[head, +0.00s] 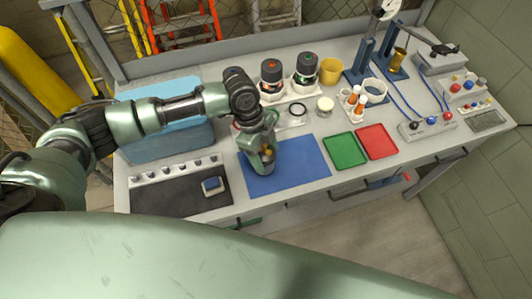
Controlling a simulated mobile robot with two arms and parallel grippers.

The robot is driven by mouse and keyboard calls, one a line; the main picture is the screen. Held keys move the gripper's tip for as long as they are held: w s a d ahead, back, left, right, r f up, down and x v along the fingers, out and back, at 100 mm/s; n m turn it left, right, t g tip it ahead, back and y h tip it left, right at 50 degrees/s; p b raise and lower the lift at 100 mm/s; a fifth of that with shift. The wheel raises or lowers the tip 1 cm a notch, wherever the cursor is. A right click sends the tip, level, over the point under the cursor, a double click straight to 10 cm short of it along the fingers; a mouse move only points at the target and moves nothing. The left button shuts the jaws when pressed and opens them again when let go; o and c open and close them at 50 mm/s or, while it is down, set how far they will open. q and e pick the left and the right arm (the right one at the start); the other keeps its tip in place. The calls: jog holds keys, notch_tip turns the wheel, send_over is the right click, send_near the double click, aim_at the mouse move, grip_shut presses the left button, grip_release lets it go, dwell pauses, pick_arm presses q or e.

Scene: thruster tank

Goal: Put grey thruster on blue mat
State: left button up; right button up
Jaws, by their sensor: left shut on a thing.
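My left gripper (265,156) reaches down over the blue mat (302,160) and is shut on the grey thruster (263,168). The gripper covers much of the thruster, and only small grey parts show near the fingertips. The thruster is over the left part of the mat; I cannot tell whether it touches the mat. My right gripper is not in view.
Dark thrusters with a red top (271,76) and a green top (306,69) stand behind. A green tray (344,150) and a red tray (376,141) lie right of the mat. A blue case (165,140) and a sponge (212,186) are left.

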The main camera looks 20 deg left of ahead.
pick_arm(q)
jog(key=shift+f, duration=0.15)
jog(key=o, duration=1.7)
jog(key=shift+o, duration=0.3)
jog(key=shift+r, duration=0.3)
jog(key=b+v, duration=0.2)
jog(key=v, duration=0.8)
jog(key=shift+r, duration=0.25)
jog(key=shift+a+r+b, duration=0.2)
jog(key=shift+r+b, duration=0.1)
jog(key=shift+r, duration=0.35)
